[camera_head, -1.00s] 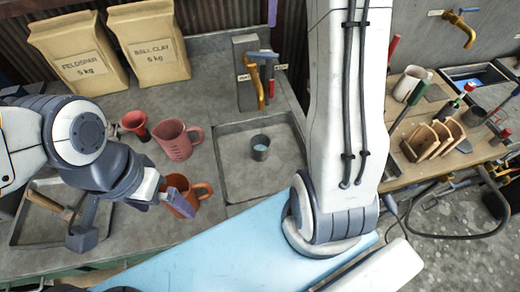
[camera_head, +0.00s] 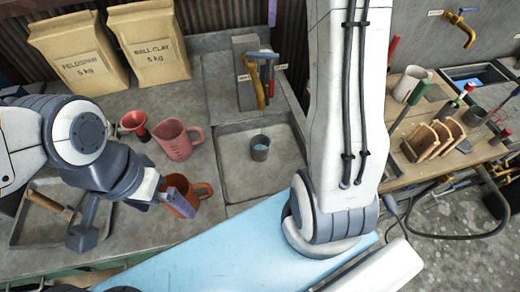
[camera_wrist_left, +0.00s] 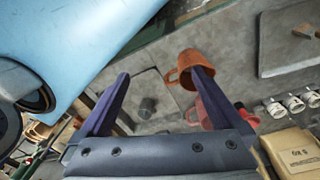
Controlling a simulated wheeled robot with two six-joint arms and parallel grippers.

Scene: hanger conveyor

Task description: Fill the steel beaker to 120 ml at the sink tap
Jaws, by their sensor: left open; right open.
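The steel beaker (camera_head: 260,148) stands upright in the grey sink basin (camera_head: 232,190), with a pale bluish surface inside that looks like water. I cannot read its level. The yellow tap (camera_head: 258,88) with a blue handle (camera_head: 262,55) is on a grey block behind the basin. No stream shows clearly. My left gripper (camera_head: 178,198) is open and empty, left of the basin by the orange mug (camera_head: 203,192). In the left wrist view the open fingers (camera_wrist_left: 155,90) frame the beaker (camera_wrist_left: 147,108), which is well beyond them. My right gripper is out of view.
A pink jug (camera_head: 176,142) and red funnel (camera_head: 134,123) stand left of the basin. Two clay bags (camera_head: 78,62) stand behind. My right arm hides the counter right of the basin. A wooden rack (camera_head: 433,142) stands on the right bench.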

